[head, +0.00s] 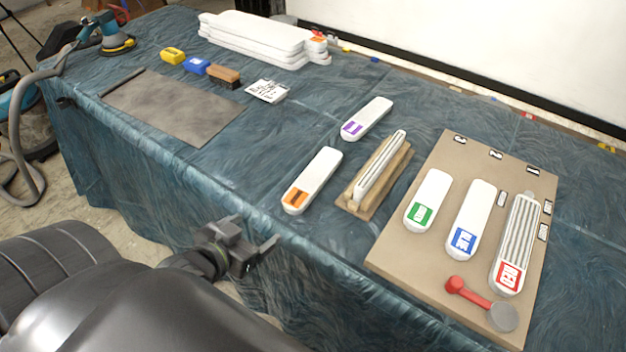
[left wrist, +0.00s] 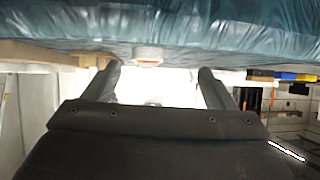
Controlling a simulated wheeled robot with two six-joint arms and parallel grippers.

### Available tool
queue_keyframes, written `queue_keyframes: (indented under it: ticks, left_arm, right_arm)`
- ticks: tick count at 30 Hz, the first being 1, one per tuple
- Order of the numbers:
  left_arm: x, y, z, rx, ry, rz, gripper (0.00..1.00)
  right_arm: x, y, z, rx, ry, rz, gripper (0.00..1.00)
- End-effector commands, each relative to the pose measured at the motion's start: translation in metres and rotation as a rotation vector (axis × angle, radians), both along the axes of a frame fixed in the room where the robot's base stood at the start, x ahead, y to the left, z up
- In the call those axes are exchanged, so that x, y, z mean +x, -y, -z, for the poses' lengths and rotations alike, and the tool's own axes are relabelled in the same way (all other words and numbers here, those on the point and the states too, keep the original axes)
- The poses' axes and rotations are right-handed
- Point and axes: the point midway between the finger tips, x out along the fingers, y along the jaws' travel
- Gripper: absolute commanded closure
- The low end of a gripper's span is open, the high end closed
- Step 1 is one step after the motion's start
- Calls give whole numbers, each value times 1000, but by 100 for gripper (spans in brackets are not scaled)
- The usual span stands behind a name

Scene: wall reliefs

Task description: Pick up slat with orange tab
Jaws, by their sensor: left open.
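The white slat with an orange tab (head: 312,180) lies flat on the blue cloth-covered table, its tab end toward the near edge. My left gripper (head: 256,234) is open and empty, off the table's front edge, to the lower left of that slat and apart from it. In the left wrist view its two fingers (left wrist: 160,78) stand wide apart. A small pale rounded end (left wrist: 148,55) shows beyond them at the cloth; I cannot tell surely that it is the slat. My right gripper is not in view.
A wooden holder (head: 370,202) with an upright slat stands right of the orange-tab slat; a purple-tab slat (head: 367,119) lies behind. A tan board (head: 400,250) bears green-, blue- and red-tab slats and a red-handled tool (head: 470,290). A grey mat (head: 172,108) lies left.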

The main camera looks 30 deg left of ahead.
Motion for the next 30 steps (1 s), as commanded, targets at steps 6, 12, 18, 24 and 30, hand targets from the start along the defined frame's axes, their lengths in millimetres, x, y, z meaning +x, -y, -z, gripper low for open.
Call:
queue_keyframes:
  ticks: [6, 12, 18, 24, 30]
  left_arm:
    - [7, 9, -33, -30, 134, 40, 22]
    - [28, 10, -23, -30, 145, 43, 22]
    - [58, 10, -14, -33, 142, 39, 22]
    - [93, 11, 0, -32, 141, 40, 22]
    - [114, 11, 9, -32, 139, 40, 22]
  right_arm:
    - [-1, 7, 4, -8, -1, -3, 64]
    - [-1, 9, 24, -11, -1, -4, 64]
    - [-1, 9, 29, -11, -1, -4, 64]
    - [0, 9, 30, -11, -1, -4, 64]
    - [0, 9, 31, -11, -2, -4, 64]
